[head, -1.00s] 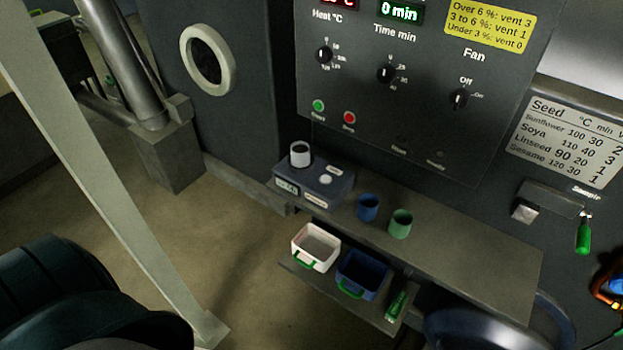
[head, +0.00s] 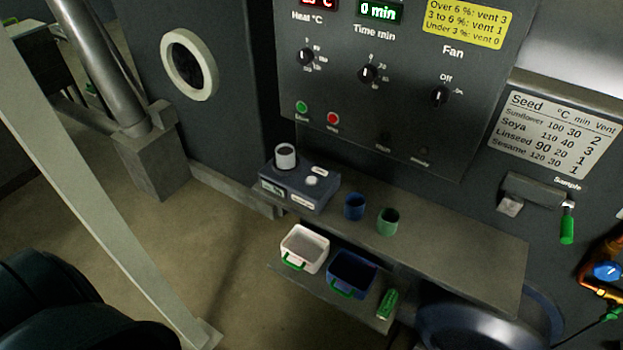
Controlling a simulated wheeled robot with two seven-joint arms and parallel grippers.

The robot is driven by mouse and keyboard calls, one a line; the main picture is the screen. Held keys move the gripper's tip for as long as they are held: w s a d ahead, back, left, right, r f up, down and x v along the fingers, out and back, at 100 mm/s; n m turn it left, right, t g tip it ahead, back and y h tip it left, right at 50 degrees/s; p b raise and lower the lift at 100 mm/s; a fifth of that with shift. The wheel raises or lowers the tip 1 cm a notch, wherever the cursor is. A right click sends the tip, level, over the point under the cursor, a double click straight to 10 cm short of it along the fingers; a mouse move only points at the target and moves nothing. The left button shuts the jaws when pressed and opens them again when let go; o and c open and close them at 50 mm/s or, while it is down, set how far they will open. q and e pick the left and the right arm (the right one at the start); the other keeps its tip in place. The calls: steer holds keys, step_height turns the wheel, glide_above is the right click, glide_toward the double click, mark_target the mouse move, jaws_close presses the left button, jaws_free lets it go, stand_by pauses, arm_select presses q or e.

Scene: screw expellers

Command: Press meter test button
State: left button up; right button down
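The meter (head: 300,188) is a small dark blue-grey box on the left end of the grey shelf. A white round button (head: 311,181) sits on its top, right of a white cup (head: 286,157) that stands on the same top. A small display and a label are on its front face. Nothing touches the button. Neither gripper is in view; only a dark rounded part, which seems to be mine, shows at the lower left.
A blue cup (head: 355,206) and a green cup (head: 388,221) stand on the shelf (head: 460,252) right of the meter. Below, a lower shelf holds a white bin (head: 304,248), a blue bin (head: 352,274) and a green item (head: 387,304). The control panel (head: 400,90) rises behind.

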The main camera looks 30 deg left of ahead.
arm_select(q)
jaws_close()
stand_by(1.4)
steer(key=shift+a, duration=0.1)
